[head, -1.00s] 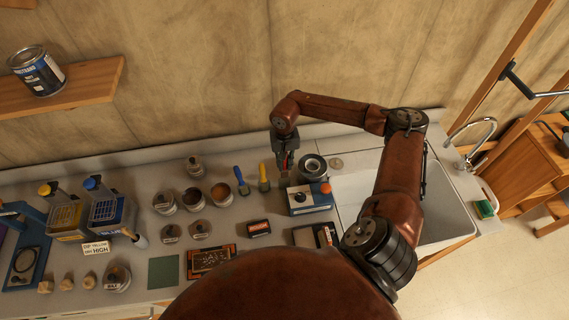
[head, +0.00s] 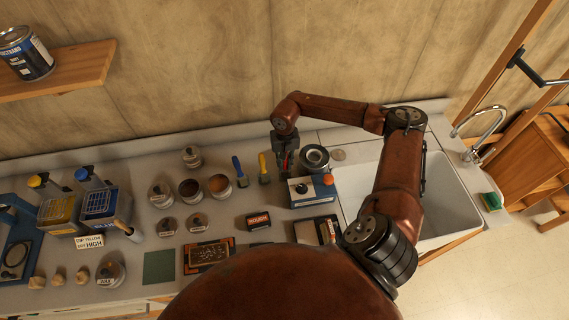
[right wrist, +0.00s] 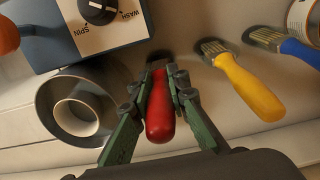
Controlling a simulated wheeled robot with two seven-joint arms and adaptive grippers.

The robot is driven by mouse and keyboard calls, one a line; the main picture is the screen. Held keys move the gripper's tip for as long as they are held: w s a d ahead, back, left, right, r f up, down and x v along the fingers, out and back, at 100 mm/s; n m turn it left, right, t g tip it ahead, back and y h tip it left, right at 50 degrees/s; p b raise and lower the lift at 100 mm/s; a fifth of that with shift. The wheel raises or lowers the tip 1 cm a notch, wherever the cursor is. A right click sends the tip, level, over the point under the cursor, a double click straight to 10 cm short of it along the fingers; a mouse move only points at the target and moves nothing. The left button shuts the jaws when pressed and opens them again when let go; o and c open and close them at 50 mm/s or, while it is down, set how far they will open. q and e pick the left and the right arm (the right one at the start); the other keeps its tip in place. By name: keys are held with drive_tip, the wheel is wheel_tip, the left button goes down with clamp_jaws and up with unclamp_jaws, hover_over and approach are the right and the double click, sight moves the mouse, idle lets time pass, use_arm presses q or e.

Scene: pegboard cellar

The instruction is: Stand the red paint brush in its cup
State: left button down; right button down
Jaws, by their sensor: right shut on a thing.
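The red paint brush (right wrist: 160,117) is between the green fingers of my right gripper (right wrist: 156,100) in the right wrist view. The fingers are shut on its red handle, and its bristle end is mostly hidden. In the head view my right gripper (head: 284,163) is over the back of the counter, with a bit of red showing. A grey round cup-like holder (right wrist: 78,112) with an inner ring is beside the brush, apart from it; it also shows in the head view (head: 315,157). I cannot tell if this is the brush's cup. My left gripper is not in view.
A blue-and-white box (right wrist: 100,22) with a WASH/SPIN dial stands close to the holder. A yellow brush (right wrist: 248,85) and a blue brush (right wrist: 298,50) are on the other side of my gripper. Several tins and jars fill the counter's middle. The sink (head: 440,200) is at right.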

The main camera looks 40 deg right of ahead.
idle(0.4)
drive_tip(key=c, duration=1.8)
unclamp_jaws()
wheel_tip(320, 180, up, 12)
drive_tip(key=shift+w+d, duration=0.1)
drive_tip(key=shift+w, duration=0.05)
